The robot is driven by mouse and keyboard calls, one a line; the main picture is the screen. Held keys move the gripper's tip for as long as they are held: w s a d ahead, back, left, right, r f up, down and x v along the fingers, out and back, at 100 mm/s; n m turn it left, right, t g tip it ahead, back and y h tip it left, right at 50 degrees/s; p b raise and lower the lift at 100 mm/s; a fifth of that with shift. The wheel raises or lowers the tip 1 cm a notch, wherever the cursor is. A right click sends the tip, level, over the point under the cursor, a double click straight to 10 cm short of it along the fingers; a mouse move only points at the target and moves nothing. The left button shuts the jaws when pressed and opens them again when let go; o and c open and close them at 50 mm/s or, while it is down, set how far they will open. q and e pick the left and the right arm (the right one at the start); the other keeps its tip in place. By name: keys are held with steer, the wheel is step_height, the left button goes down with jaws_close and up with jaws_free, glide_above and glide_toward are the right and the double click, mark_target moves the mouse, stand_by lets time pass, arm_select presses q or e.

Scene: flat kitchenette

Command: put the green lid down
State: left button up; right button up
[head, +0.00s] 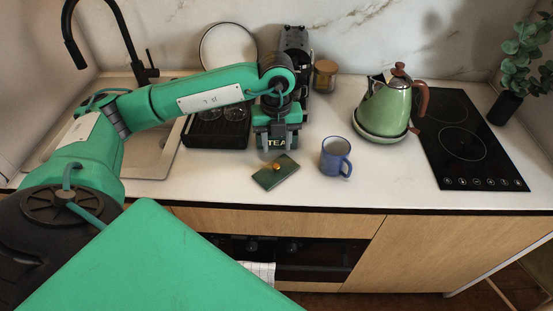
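The green lid (264,180), a dark green rectangle with an orange-brown knob, lies on the white counter near its front edge, left of the blue mug. My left gripper (278,136) points down just behind the lid, apart from it in the picture. Its fingers look spread, with no lid between them. A dark green tin marked TEA (277,143) shows between and below the fingers; whether they touch it is hard to tell. The gripper hides the tin's upper part. My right gripper is not in view.
A blue mug (335,157) stands right of the lid. A green kettle (385,108) stands near the black hob (466,148). A dark rack (215,132) and a black coffee machine (296,45) stand behind. Bare counter lies between mug and hob.

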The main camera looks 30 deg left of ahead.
arm_select(q)
step_height(320, 180, up, 4)
steer(key=shift+r+b, duration=0.1)
steer(key=shift+b, duration=0.2)
stand_by(0.4)
